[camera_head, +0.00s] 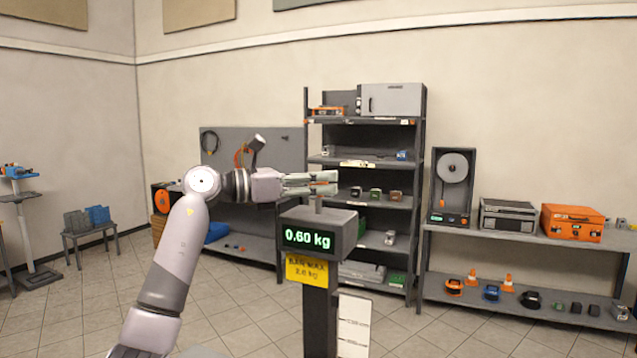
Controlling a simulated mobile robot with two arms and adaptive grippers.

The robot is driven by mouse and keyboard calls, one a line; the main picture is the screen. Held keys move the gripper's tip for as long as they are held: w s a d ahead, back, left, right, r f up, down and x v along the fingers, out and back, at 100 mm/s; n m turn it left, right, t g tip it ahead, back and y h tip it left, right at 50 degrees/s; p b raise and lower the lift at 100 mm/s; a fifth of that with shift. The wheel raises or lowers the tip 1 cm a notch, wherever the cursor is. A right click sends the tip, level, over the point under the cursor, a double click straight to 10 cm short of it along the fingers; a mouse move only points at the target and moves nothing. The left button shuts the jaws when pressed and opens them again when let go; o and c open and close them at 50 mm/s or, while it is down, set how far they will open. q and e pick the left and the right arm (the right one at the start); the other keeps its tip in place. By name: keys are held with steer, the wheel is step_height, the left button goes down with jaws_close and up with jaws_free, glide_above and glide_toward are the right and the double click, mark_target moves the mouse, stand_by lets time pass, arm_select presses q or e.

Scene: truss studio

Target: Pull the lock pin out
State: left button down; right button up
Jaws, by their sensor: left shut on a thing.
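My left gripper (312,184) reaches in from the left and is just above a dark stand head (345,232) with a green display reading 0.60 kg. Its fingers are shut on the lock pin, mostly hidden between them; a little red shows there. A short thin stem (319,204) shows below the fingertips, at the top of the stand head. I cannot tell how far the pin sits in the stand. My right gripper is not in view.
A yellow label (307,271) hangs under the display on the dark post, with a white scale plate (354,322) beside it. A tall shelf (420,190) stands behind, a low shelf (520,232) to the right. Tiled floor is open at the left.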

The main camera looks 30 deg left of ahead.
arm_select(q)
steer(key=c, duration=1.6)
jaws_free()
steer(key=shift+r, duration=0.35)
steer(key=o, duration=0.4)
steer(key=shift+f, duration=0.15)
steer(key=v, duration=1.2)
steer(key=shift+f, duration=0.1)
